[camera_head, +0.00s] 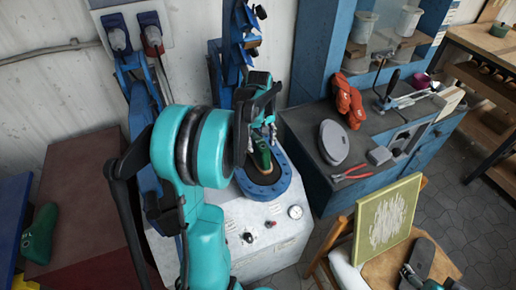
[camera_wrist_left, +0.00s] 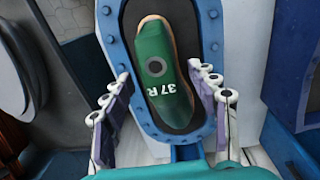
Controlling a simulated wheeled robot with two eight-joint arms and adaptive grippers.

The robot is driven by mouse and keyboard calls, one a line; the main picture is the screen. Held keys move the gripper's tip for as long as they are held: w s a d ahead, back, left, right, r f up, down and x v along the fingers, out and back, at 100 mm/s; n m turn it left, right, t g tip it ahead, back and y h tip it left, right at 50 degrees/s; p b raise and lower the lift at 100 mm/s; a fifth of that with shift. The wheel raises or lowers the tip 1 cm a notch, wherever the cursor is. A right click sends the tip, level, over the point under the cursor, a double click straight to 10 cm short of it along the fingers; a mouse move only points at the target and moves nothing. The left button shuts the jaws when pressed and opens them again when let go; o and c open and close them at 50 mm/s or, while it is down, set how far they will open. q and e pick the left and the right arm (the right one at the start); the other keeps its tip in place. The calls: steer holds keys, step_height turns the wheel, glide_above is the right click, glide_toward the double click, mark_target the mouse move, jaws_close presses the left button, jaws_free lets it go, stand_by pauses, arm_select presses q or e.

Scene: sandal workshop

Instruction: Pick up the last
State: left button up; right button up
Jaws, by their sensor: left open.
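The green last (camera_head: 262,158), marked "37 R", lies in the dark oval bed of the press, inside a blue bolted ring (camera_head: 284,184). The last shows more fully in the left wrist view (camera_wrist_left: 160,75), with a tan edge around its toe. My left gripper (camera_head: 264,122) is open above the press. In the left wrist view its fingers (camera_wrist_left: 163,98) stand on both sides of the marked end of the last; I cannot tell whether they touch it. What looks like part of my right gripper (camera_head: 412,272) shows at the bottom right; its jaws are unclear.
Another green last (camera_head: 40,234) lies on the red-brown surface at left. The blue bench (camera_head: 300,130) at right holds red gloves (camera_head: 348,100), a grey oval piece (camera_head: 334,142), red pliers (camera_head: 352,173) and a lever tool. A chair with a yellow-green panel (camera_head: 384,222) stands in front.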

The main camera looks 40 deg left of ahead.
arm_select(q)
step_height(320, 180, down, 3)
steer(key=shift+a+f+b, duration=0.15)
steer(key=shift+f+b, duration=0.05)
steer(key=shift+b, duration=0.35)
steer(key=shift+r, duration=0.1)
steer(key=c, duration=1.2)
